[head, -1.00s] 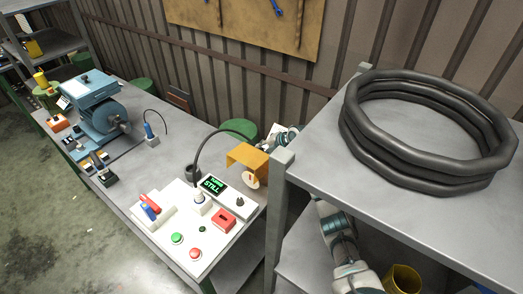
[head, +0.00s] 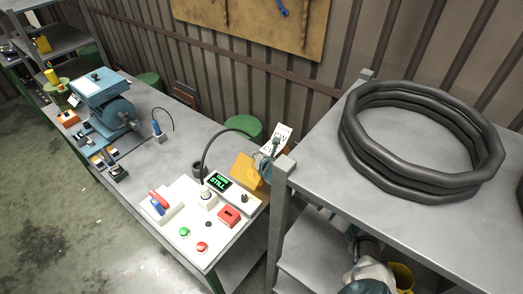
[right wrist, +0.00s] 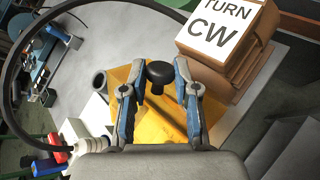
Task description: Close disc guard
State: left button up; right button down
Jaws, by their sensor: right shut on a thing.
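The yellow-orange disc guard (head: 246,169) is at the far right end of the workbench, beside the shelf post. In the head view it hangs low, and no disc shows under it. In the right wrist view the guard (right wrist: 160,118) lies below a black knob (right wrist: 160,74). My right gripper (right wrist: 160,68) is shut on this knob, one finger on each side. In the head view the right gripper (head: 266,165) is small at the guard's right side, and the shelf post hides part of the arm.
A box marked TURN CW (right wrist: 222,32) stands close to the right finger. A black hose (head: 207,146) arcs over the white control panel (head: 190,226), whose display (head: 219,181) reads STILL. The shelf (head: 330,170) with a coiled hose (head: 420,140) stands on the right.

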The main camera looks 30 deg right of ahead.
jog(key=shift+s+a+r+n+t+h, duration=0.1)
jog(key=shift+s+a+n+t+h, duration=0.05)
jog(key=shift+a+n+t+h, duration=0.35)
jog(key=shift+s+a+f+n+t+h, duration=0.25)
jog(key=shift+a+f+n+t+h, duration=0.25)
jog(key=shift+f+n+t+h, duration=0.25)
jog(key=shift+s+a+f+n+t+h+b, duration=0.2)
jog(key=shift+a+f+n+t+h+b, duration=0.25)
jog(key=shift+f+n+t+b, duration=0.35)
jog(key=shift+s+a+f+n+t+h+b, duration=0.2)
jog(key=shift+a+f+n+t+h+b, duration=0.15)
jog(key=shift+f+n+t+b, duration=0.4)
jog(key=shift+a, duration=0.1)
jog(key=c, duration=1)
grip_release()
jog(key=shift+s, duration=0.1)
jog(key=shift+o, duration=0.6)
jog(key=shift+s+r, duration=0.1)
jog(key=shift+r, duration=0.1)
notch_tip(320, 180, up, 10)
